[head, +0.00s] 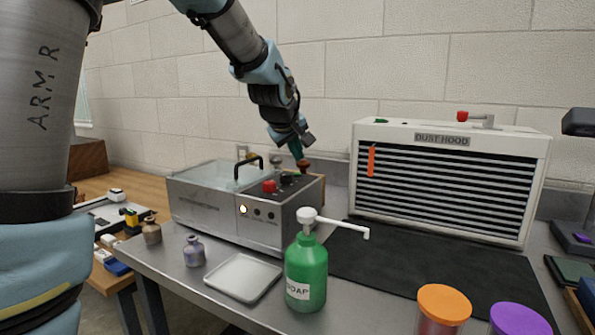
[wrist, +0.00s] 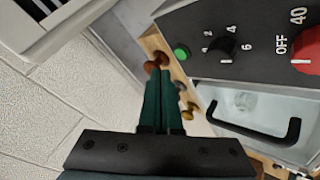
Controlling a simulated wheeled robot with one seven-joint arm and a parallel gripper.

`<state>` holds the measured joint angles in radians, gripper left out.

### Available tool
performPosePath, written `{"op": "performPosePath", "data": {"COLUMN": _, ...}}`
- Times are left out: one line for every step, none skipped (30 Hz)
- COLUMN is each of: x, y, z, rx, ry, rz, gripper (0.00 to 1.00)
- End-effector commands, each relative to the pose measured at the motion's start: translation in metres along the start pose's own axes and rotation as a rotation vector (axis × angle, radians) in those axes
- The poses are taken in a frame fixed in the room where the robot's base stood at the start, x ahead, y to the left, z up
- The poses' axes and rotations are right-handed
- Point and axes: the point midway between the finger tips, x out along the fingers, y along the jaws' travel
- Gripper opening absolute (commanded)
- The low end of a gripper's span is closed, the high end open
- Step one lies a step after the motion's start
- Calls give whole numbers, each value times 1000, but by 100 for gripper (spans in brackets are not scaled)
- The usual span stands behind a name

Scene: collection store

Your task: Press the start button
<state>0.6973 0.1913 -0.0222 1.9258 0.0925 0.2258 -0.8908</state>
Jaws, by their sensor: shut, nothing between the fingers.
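A steel bath unit (head: 215,208) with a clear lid and black handle stands on the bench in the head view. Its dark top panel (wrist: 255,35) carries a round green button (wrist: 181,52), a black numbered dial (wrist: 228,48) and a red knob (wrist: 308,48) beside "OFF" and "40". No label reading "start" can be made out. My gripper (head: 298,153) is above the back right of the unit. In the wrist view its green fingers (wrist: 163,75) are together and empty, left of and apart from the green button. I cannot make out the green button in the head view.
Brown, grey and brass knobs on a wooden strip (wrist: 158,42) stand close by the fingers. A dust hood (head: 450,180) stands right of the unit. A green soap bottle (head: 306,270) and a white tray (head: 243,277) are in front. The dark mat (head: 390,260) is mostly clear.

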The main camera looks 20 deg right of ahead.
Motion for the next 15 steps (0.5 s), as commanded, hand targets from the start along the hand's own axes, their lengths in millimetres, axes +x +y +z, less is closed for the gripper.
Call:
{"op": "performPosePath", "data": {"x": -6, "y": 5, "z": -5, "rx": 0, "ry": 1, "rz": 1, "gripper": 0}}
{"op": "performPosePath", "data": {"x": -8, "y": 6, "z": -6, "rx": 0, "ry": 1, "rz": 1, "gripper": 0}}
{"op": "performPosePath", "data": {"x": -11, "y": 8, "z": -8, "rx": 1, "ry": 1, "rz": 1, "gripper": 0}}
{"op": "performPosePath", "data": {"x": -13, "y": 10, "z": -10, "rx": 1, "ry": 1, "rz": 1, "gripper": 0}}
{"op": "performPosePath", "data": {"x": -15, "y": 11, "z": -11, "rx": 1, "ry": 1, "rz": 1, "gripper": 0}}
{"op": "performPosePath", "data": {"x": -18, "y": 13, "z": -13, "rx": 1, "ry": 1, "rz": 1, "gripper": 0}}
{"op": "performPosePath", "data": {"x": -20, "y": 14, "z": -14, "rx": 1, "ry": 1, "rz": 1, "gripper": 0}}
{"op": "performPosePath", "data": {"x": -22, "y": 16, "z": -16, "rx": 2, "ry": 1, "rz": 1, "gripper": 0}}
{"op": "performPosePath", "data": {"x": -23, "y": 17, "z": -17, "rx": 2, "ry": 1, "rz": 1, "gripper": 0}}
{"op": "performPosePath", "data": {"x": -24, "y": 17, "z": -17, "rx": 1, "ry": 1, "rz": 0, "gripper": 0}}
{"op": "performPosePath", "data": {"x": -24, "y": 18, "z": -18, "rx": 1, "ry": 0, "rz": 0, "gripper": 0}}
{"op": "performPosePath", "data": {"x": -24, "y": 18, "z": -18, "rx": 1, "ry": 0, "rz": 0, "gripper": 0}}
{"op": "performPosePath", "data": {"x": -24, "y": 17, "z": -18, "rx": 1, "ry": 0, "rz": 0, "gripper": 0}}
{"op": "performPosePath", "data": {"x": -24, "y": 17, "z": -17, "rx": 1, "ry": 0, "rz": 0, "gripper": 0}}
{"op": "performPosePath", "data": {"x": -24, "y": 17, "z": -17, "rx": 1, "ry": 0, "rz": 0, "gripper": 0}}
